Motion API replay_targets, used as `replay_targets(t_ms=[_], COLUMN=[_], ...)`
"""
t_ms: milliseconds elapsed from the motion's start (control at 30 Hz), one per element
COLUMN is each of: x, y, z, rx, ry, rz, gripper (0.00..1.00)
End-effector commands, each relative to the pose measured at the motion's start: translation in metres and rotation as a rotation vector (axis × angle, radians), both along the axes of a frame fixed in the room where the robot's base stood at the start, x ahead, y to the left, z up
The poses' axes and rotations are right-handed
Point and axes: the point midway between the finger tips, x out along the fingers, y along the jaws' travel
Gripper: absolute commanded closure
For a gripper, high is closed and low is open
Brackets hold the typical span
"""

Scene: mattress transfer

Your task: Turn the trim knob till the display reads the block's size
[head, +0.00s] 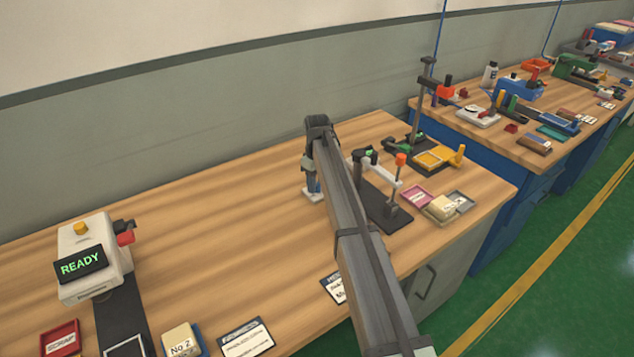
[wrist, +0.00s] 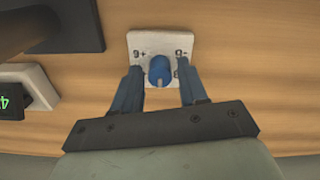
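The trim knob (wrist: 159,70) is a blue round knob with a pale index mark, on a white plate (wrist: 143,42) with printed marks. My gripper (wrist: 160,80) is open, with one finger on each side of the knob and a gap on both sides. In the head view my gripper (head: 312,184) is over the white plate (head: 309,196); the knob is mostly hidden there. A dark display (wrist: 12,103) with green digits is cut off at the wrist view's left edge, so its full reading cannot be told. A cream block (head: 440,207) sits beyond my arm.
A box reading READY (head: 82,263) stands at the left. A cream block marked No 2 (head: 180,338), a red SCRAP tray (head: 60,338) and a card (head: 246,338) are at the front. A stand with a dark base (head: 385,208) is just right of my arm. Bench is clear behind the READY box.

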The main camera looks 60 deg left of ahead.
Motion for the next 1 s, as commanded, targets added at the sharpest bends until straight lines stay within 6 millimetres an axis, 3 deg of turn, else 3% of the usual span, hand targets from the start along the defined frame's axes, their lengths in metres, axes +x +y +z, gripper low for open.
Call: replay_targets(t_ms=[433,767,1000], x=[0.0,0.0,0.0], y=[-0.0001,0.0,0.0], z=[0.0002,0.0003,0.0003], rx=[0.0,0.0,-0.001], ry=[0.0,0.0,0.0], rz=[0.0,-0.04,-0.183], gripper=[1.0,1.0,1.0])
